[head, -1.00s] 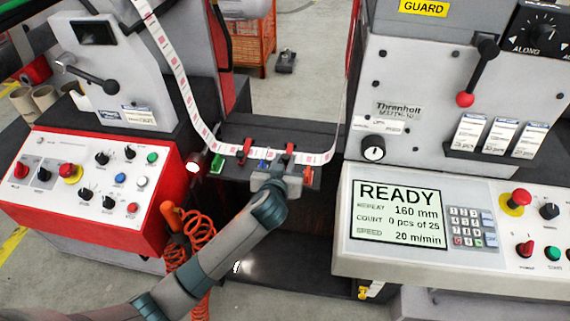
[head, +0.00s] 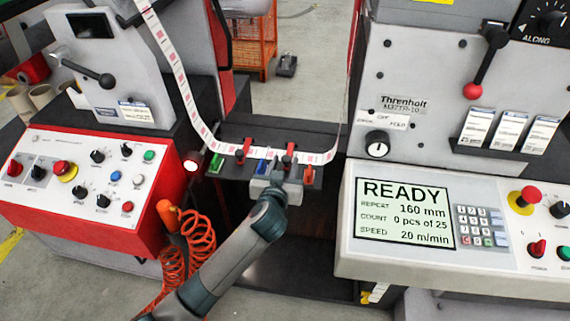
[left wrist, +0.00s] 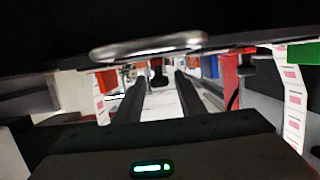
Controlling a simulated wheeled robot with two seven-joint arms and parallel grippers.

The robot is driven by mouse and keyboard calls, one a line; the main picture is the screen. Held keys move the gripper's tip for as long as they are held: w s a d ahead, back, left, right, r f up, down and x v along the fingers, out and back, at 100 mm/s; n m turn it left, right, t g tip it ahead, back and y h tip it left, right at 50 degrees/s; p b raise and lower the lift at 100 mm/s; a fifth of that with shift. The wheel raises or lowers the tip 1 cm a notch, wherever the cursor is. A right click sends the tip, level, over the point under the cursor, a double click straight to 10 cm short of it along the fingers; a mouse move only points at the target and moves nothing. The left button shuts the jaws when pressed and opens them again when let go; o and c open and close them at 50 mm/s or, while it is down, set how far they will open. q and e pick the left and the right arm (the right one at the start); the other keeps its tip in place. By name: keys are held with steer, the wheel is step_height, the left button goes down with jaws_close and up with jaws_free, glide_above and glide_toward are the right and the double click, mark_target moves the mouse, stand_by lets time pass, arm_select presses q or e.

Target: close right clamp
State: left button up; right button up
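The right clamp (head: 290,149) is a small red lever with a dark knob on the splice table (head: 325,142), beside the label web (head: 312,157). A similar left clamp (head: 247,146) stands to its left. My left gripper (head: 279,168) is at the table's front edge, just in front of the right clamp. In the left wrist view its two dark fingers (left wrist: 158,98) are apart. A dark knob (left wrist: 157,72) shows beyond and between them; I cannot tell whether they touch it. The fingertips are partly hidden in the head view. My right gripper is not in view.
Green (head: 216,163), blue (head: 262,167) and orange (head: 308,175) parts line the table's front edge, close to the gripper. A red control box (head: 172,190) stands at left and a READY display (head: 404,213) at right. An orange coiled hose (head: 201,240) hangs beside my left arm.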

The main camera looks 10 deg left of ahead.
arm_select(q)
steer(key=shift+s, duration=0.1)
stand_by(0.3)
steer(key=b+v, duration=0.1)
steer(key=v, duration=1.6)
steer(key=shift+b, duration=0.3)
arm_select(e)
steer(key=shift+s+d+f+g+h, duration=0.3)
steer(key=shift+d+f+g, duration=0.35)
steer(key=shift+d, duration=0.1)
arm_select(q)
steer(key=shift+r, duration=0.1)
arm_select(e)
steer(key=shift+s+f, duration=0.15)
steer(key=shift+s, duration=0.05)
